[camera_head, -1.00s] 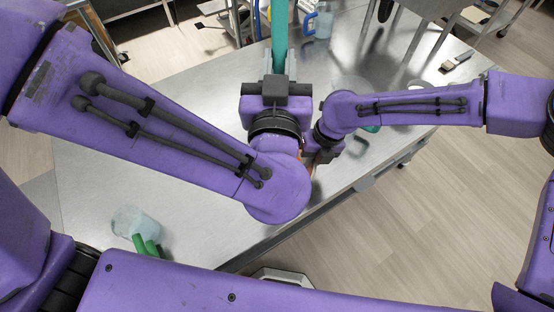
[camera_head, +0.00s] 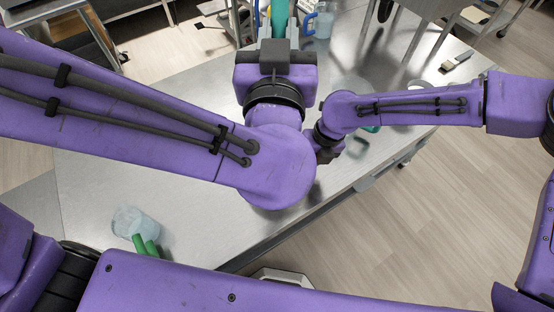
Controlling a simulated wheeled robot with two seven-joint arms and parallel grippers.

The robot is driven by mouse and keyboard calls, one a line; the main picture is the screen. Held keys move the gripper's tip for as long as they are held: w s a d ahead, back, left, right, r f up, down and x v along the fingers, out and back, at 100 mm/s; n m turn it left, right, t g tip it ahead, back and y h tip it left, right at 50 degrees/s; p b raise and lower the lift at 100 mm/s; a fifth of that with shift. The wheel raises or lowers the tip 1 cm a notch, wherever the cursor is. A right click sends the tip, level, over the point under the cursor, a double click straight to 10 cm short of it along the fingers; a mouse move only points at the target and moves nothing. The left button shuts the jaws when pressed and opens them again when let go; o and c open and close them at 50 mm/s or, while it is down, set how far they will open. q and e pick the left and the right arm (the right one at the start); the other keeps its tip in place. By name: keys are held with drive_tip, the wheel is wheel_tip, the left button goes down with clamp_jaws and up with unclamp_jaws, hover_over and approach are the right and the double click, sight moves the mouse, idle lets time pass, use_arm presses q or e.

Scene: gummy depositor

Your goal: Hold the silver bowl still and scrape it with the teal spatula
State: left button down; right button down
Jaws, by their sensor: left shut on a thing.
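My left gripper (camera_head: 279,36) is at the top middle, shut on the teal spatula (camera_head: 280,15), which sticks up between its fingers and runs out of the picture. The spatula's far end is out of view. I cannot make out the silver bowl; the area around my right gripper is covered by my arms.
The steel table (camera_head: 190,195) is largely bare at the left. A clear jug with a green handle (camera_head: 135,224) stands near its front left. A blue-handled jug (camera_head: 320,22) stands at the back. A brush (camera_head: 456,61) lies at the right edge.

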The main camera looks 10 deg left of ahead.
idle(0.4)
unclamp_jaws()
idle(0.4)
drive_tip(key=shift+r, duration=0.1)
use_arm(q)
drive_tip(key=shift+f+b, duration=0.85)
use_arm(e)
drive_tip(key=v, duration=1.1)
drive_tip(key=shift+r, duration=0.4)
drive_tip(key=shift+d, duration=0.1)
